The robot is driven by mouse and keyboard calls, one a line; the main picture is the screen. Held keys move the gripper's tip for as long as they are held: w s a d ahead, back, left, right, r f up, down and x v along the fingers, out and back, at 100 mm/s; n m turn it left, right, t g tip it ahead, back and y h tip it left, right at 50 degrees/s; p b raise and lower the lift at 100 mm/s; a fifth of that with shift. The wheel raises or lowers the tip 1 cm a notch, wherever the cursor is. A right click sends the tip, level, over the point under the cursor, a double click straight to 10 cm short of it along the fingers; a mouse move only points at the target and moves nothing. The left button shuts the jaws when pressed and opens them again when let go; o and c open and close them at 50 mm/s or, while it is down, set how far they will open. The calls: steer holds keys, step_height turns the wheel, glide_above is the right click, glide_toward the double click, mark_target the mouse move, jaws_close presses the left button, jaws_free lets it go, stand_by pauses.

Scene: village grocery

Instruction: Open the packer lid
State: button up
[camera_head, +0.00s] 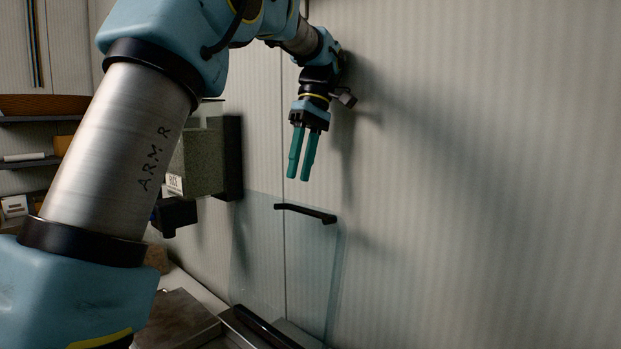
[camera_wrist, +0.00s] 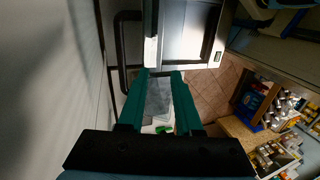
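The packer lid (camera_head: 290,265) is a clear panel standing roughly upright near the wall in the head view. Its black handle (camera_head: 305,213) runs along the top edge. The packer body (camera_wrist: 186,32) shows as a pale box at the top of the wrist view; my arm hides part of the head view.
A ribbed wall (camera_head: 480,180) stands close behind my gripper. A metal surface (camera_head: 180,320) lies at the bottom left. A wooden shelf with jars (camera_wrist: 265,145) is at the wrist view's right.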

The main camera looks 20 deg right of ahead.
steer(key=shift+s+d+m, duration=0.2)
steer(key=shift+d+m, duration=0.1)
steer(key=shift+m, duration=0.3)
steer(key=shift+c, duration=0.7)
steer(key=d+m, duration=0.1)
steer(key=m, duration=0.1)
steer(key=s+m+h+b, duration=0.1)
steer(key=s+d+m+t, duration=0.1)
steer(key=m, duration=0.1)
steer(key=shift+d+r+m+h, duration=0.2)
steer(key=shift+d+m+h, duration=0.1)
steer(key=shift+h, duration=0.1)
jaws_close()
steer(key=shift+s+d+m+t+h+b, duration=0.75)
steer(key=shift+s+d+m+h, duration=1.15)
steer(key=shift+m, duration=3.6)
step_height(320, 180, down, 7)
steer(key=s+a+p, duration=0.1)
steer(key=p, duration=0.3)
steer(key=shift+s+f+y, duration=0.2)
steer(key=shift+s+y, duration=0.1)
steer(key=shift+y, duration=0.1)
steer(key=shift+a, duration=0.1)
